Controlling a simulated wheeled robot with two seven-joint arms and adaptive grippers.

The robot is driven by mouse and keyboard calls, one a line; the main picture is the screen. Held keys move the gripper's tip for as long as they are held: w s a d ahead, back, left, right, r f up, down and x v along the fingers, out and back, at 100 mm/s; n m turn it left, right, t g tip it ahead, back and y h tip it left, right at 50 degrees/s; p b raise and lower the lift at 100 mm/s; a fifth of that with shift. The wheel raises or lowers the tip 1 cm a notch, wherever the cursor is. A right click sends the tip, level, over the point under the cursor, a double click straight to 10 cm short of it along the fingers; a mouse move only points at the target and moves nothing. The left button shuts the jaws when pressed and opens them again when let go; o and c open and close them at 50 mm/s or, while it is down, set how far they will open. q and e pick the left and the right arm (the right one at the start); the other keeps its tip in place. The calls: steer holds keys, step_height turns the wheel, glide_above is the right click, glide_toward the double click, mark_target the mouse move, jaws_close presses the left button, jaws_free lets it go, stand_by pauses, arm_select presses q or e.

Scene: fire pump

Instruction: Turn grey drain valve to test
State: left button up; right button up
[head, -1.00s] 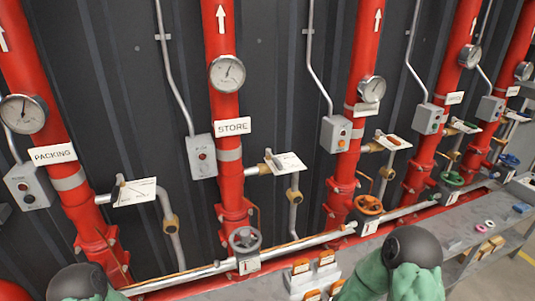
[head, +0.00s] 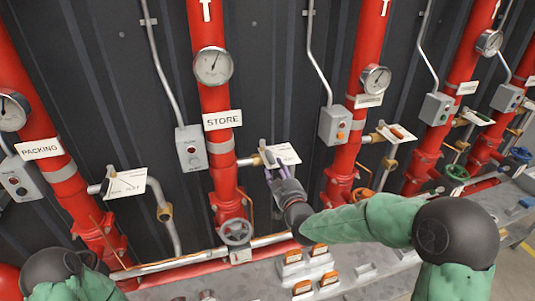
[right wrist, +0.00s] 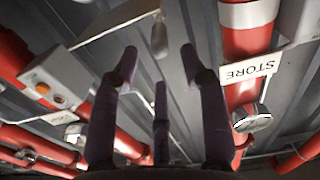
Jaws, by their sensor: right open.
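The grey drain valve lever (head: 264,150) stands upright beside a white plate (head: 288,155) on the side branch of the red pipe marked STORE. My right gripper (head: 275,171) is just below and in front of the lever and plate. Its purple fingers are spread open and empty. In the right wrist view the rounded grey lever end (right wrist: 159,38) shows between and beyond the open fingers (right wrist: 158,62). I cannot tell whether any finger touches it. My left gripper is out of view; only part of the left arm shows at the lower left.
A grey handwheel (head: 236,231) sits below on the STORE pipe. The pressure gauge (head: 213,66) and a grey switch box (head: 191,148) are above left. The PACKING branch has a similar plate (head: 126,184). Orange-topped blocks (head: 319,250) stand on the grey bench.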

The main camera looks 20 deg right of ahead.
mark_target(269, 155)
steer(key=w, duration=0.9)
steer(key=shift+w+a, duration=0.1)
jaws_close()
